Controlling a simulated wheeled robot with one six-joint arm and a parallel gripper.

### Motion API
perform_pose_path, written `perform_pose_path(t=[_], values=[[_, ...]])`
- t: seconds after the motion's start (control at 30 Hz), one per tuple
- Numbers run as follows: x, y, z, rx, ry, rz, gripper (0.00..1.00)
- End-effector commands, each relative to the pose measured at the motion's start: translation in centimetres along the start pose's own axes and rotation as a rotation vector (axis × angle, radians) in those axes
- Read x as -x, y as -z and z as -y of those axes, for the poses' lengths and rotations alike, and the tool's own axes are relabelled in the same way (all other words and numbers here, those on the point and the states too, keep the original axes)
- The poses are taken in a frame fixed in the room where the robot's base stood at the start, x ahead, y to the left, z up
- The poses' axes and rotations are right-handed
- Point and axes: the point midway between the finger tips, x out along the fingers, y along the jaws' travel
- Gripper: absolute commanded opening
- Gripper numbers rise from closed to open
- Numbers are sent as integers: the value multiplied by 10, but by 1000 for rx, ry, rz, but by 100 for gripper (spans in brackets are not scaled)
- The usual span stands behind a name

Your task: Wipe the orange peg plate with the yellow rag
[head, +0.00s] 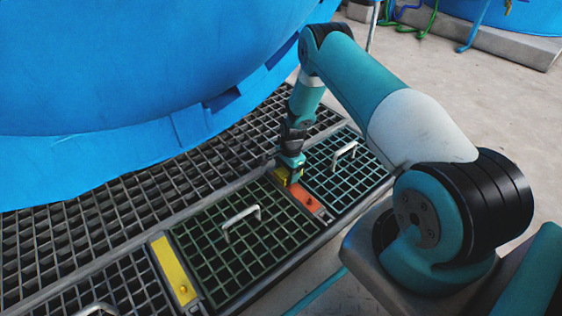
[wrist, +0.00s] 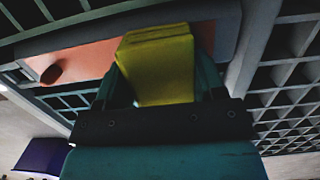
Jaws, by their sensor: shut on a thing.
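The orange peg plate (head: 305,197) is a narrow strip set between two grating panels in the head view. In the wrist view the orange plate (wrist: 88,61) shows with a small dark reddish peg (wrist: 51,74) on it. My gripper (head: 290,172) is over the far end of the plate. It is shut on the yellow rag (wrist: 158,65), a folded block between the fingers. In the head view a bit of the rag (head: 281,174) shows at the plate's far end. The rag appears at or very near the plate; I cannot tell if they touch. The plate under the rag is hidden.
A yellow plate (head: 174,270) with a peg lies further left between gratings. Metal handles stand up from the left grating panel (head: 240,224) and the right grating panel (head: 345,152). A large blue vessel (head: 130,70) rises behind. Bare concrete floor (head: 500,100) lies at the right.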

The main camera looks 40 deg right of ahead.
Motion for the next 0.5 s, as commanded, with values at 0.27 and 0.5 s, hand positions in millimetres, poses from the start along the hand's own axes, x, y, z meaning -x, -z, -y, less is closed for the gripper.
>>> perform_pose_path(t=[0.27,0.5], values=[[-2,-18,-3,-10,0,1,41],[-1,-17,-1,-14,2,1,41]])
